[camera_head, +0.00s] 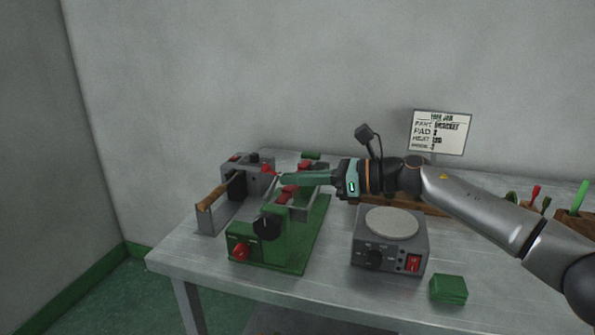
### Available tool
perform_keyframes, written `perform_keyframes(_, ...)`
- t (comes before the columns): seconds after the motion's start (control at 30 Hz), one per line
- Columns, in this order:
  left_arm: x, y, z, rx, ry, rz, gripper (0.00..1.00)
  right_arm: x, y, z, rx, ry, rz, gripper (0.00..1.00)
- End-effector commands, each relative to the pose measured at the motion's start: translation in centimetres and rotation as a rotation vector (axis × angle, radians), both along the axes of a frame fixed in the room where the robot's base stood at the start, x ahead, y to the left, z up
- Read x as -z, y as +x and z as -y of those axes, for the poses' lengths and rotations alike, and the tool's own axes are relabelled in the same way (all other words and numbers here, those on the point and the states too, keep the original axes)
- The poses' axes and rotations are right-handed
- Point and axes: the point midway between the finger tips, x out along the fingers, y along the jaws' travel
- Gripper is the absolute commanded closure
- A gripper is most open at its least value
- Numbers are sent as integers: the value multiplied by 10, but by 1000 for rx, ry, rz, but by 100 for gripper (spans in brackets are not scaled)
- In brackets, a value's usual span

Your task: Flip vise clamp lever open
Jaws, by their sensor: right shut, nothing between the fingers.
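A green vise-like fixture (272,248) stands on the left half of the table, with a black round knob (266,226) and a red knob (240,251) at its near end. Red parts (289,190) sit along its upper side, partly behind my gripper. A small red-tipped piece (268,169) shows just left of my fingertips; I cannot tell for sure whether it is the clamp lever. My right gripper (282,181) reaches in from the right, level above the fixture, its fingers shut and empty. Whether the fingertips touch the red-tipped piece is too small to tell. My left gripper is out of view.
A grey machine with a wooden handle (213,199) stands left of the fixture. A grey hot-plate-like box (390,252) and a green block (449,289) are to the right. A sign (440,132) stands behind.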

Motion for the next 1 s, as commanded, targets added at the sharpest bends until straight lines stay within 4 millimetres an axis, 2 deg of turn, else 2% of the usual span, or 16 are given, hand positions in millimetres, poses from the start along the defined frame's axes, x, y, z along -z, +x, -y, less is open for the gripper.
perform_keyframes(0.5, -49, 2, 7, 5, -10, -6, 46, -19, 6, -10, -1, -162, -52, 100)
perform_keyframes(0.83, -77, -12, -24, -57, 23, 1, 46, -30, 10, -26, -2, -399, -126, 100)
perform_keyframes(1.0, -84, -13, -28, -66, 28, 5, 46, -27, 13, -32, 0, -478, -159, 100)
